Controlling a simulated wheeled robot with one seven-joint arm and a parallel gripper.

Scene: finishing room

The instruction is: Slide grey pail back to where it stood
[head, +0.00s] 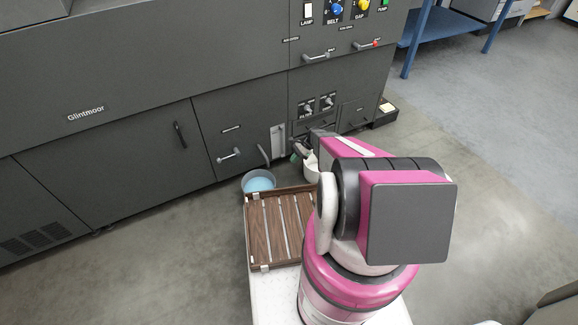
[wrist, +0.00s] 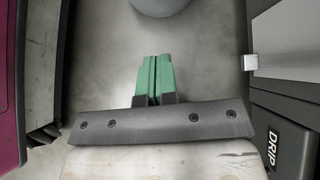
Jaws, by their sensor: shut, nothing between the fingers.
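The grey pail (head: 259,182), with light blue inside, stands upright on the floor close to the dark machine's front. My gripper's green fingers (wrist: 155,78) are shut together and empty in the wrist view, low over the floor. A rounded grey thing (wrist: 160,6) cut off at the top of the wrist view looks like the pail, apart from the fingertips. In the head view my arm hides most of the gripper, which is near the machine, right of the pail.
The dark machine (head: 150,135) with handles and knobs walls off the far side. A brown slatted rack (head: 258,235) lies nearer than the pail.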

